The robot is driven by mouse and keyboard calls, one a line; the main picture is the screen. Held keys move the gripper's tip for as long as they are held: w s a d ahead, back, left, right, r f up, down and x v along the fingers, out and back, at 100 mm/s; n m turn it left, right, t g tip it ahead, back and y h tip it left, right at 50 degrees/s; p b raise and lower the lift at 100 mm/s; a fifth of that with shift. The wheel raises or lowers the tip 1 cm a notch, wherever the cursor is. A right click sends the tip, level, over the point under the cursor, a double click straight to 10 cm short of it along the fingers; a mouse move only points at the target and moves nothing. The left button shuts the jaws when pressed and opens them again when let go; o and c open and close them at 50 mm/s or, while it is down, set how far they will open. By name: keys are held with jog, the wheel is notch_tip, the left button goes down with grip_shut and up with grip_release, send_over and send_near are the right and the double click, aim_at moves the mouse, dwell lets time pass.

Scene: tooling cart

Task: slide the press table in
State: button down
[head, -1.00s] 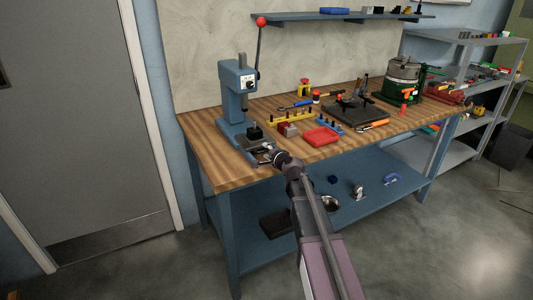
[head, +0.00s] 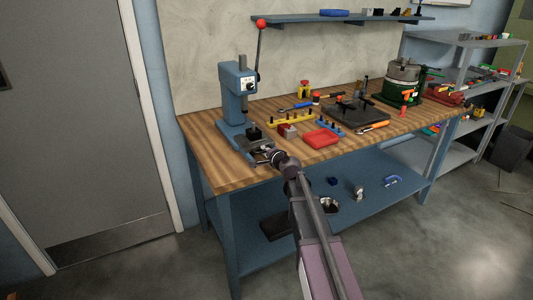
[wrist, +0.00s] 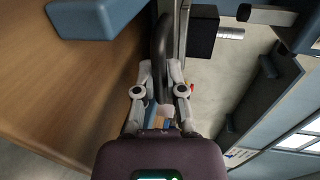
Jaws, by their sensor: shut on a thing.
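The blue arbor press (head: 238,95) stands at the left end of the wooden bench, with a red-knobbed lever. Its press table, with a dark block (head: 255,133) on it, is low at the front of the press. The block also shows in the wrist view (wrist: 203,38). My gripper (head: 266,154) is at the bench's front edge, just in front of the press. In the wrist view, my gripper (wrist: 160,72) is shut on the dark curved handle (wrist: 161,35) of the press table. The fingers partly hide the handle.
A red tray (head: 321,138), a yellow rack (head: 290,121) and a black plate (head: 357,115) lie to the right on the bench (head: 215,165). A lower blue shelf (head: 370,190) holds small parts. A grey door is at left.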

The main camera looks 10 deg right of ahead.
aim_at(260, 145)
jog(key=x, duration=0.4)
jog(key=shift+r, duration=0.4)
jog(key=c, duration=0.7)
grip_release()
jog(key=shift+s, duration=0.1)
